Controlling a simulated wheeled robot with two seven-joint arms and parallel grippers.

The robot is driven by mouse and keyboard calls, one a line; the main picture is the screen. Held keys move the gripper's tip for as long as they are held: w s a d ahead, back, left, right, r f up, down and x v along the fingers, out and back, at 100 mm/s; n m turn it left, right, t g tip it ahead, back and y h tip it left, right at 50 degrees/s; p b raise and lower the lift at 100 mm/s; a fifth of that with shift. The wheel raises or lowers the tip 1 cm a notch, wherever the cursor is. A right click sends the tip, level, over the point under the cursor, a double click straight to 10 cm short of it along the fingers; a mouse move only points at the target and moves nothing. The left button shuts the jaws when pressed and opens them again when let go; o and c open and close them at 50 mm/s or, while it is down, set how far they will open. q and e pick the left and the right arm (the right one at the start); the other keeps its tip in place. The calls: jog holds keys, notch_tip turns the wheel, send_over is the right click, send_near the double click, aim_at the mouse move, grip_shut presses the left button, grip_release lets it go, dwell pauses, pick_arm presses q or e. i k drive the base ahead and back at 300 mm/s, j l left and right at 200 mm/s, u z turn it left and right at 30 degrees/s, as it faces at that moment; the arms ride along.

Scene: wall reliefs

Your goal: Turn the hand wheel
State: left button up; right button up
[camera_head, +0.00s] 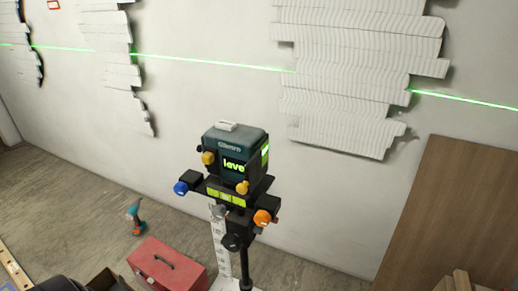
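A dark green laser level (236,150) with a lit green display stands on a black mount (215,191) on a black post (245,265). A blue knob (181,188) is at the mount's left end and an orange knob (262,217) at its right end. Two yellow knobs are on the front, one upper left (208,158) and one lower right (242,187). A black knob-like part (232,241) sits below the mount. I cannot tell which of these is the hand wheel. Neither gripper is in view.
A white wall with pale layered reliefs (345,75) stands behind, crossed by a green laser line. A red toolbox (168,268) and a teal drill (135,215) are on the floor at left. A brown board (450,215) leans at right. Floor beside the drill is clear.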

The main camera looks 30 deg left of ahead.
aim_at(231, 242)
jog(key=u, duration=1.25)
